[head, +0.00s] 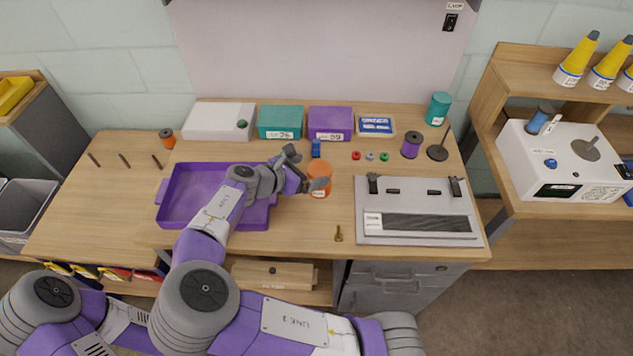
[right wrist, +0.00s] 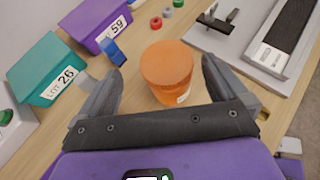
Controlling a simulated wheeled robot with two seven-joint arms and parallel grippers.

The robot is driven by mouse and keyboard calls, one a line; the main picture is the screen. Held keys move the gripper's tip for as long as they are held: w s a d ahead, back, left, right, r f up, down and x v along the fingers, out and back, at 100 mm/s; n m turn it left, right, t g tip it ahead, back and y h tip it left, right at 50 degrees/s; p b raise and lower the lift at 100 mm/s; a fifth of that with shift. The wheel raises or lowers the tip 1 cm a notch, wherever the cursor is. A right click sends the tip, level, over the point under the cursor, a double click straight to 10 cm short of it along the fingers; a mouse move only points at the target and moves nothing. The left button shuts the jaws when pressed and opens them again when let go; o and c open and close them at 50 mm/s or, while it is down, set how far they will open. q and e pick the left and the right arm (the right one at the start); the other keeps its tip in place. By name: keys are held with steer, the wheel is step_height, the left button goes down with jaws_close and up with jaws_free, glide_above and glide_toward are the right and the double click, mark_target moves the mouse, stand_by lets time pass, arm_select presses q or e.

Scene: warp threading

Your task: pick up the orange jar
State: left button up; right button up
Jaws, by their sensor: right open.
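The orange jar (head: 319,176) stands upright on the wooden table, just right of the purple tray. In the right wrist view the jar (right wrist: 168,72) shows its round orange lid and part of a white label, and it sits between the two open fingers. My right gripper (head: 305,170) is open at the jar's left side, with one finger toward the back and one toward the front. In the right wrist view my right gripper (right wrist: 163,88) has visible gaps on both sides of the jar. My left gripper is not in view.
The purple tray (head: 170,207) lies under my right arm. A teal box (head: 280,120), a purple box (head: 330,121) and a small blue block (head: 316,149) stand behind the jar. A grey loom-like device (head: 419,235) is to the right, and a brass key-like piece (head: 338,234) lies in front.

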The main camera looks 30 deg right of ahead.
mark_target(324, 169)
steer(key=b+x, duration=0.1)
steer(key=x, duration=0.2)
steer(key=b+x, duration=0.1)
steer(key=x, duration=0.1)
steer(key=shift+s+d+f+b, duration=0.25)
steer(key=shift+s+f+b, duration=0.1)
steer(key=shift+f, duration=0.1)
steer(key=shift+w+d+f, duration=0.15)
steer(key=shift+d, duration=0.25)
steer(key=c, duration=1.2)
